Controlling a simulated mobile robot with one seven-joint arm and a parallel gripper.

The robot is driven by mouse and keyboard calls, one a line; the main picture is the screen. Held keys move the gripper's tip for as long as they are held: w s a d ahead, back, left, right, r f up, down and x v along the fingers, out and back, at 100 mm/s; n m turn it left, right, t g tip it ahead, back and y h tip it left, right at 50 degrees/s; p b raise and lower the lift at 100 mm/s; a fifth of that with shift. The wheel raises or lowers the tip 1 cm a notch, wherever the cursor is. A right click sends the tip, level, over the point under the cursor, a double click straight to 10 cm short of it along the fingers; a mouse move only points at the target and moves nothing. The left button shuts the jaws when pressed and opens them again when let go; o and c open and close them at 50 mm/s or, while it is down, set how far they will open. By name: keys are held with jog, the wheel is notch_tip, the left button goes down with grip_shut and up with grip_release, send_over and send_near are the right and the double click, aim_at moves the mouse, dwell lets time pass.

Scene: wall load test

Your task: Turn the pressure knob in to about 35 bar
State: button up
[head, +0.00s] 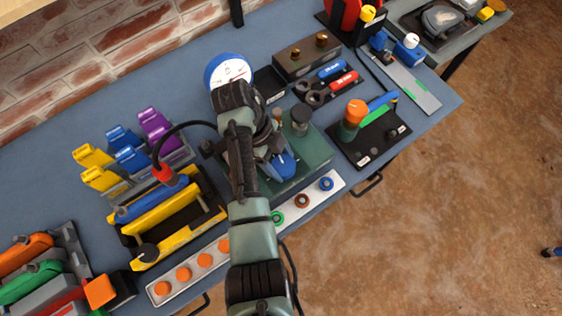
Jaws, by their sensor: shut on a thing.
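A round pressure gauge (228,71) with a blue rim and white face stands at the back of the bench; its dial is partly behind my arm, and the reading is too small to tell. In front of it, a grey-green test block (316,152) carries a dark round cap (300,120). A blue part, which looks like the pressure knob (285,166), shows at the block's front, right of my forearm. My gripper (266,160) is over the block at this blue part and is shut on it. My arm hides most of the fingers and the contact.
Left of my arm stand a yellow frame with a blue cylinder (150,203) and blue, yellow and purple blocks. A strip with orange buttons and coloured rings (301,201) runs along the front edge. An orange-topped valve (356,112) stands right. A black cable loops left of my arm.

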jog(key=shift+m+g+b, duration=0.3)
jog(key=shift+m, duration=0.6)
jog(key=o, duration=1.4)
jog(key=shift+c, duration=0.2)
jog(key=p+v, duration=0.6)
jog(key=v, duration=0.7)
jog(key=shift+d, duration=0.2)
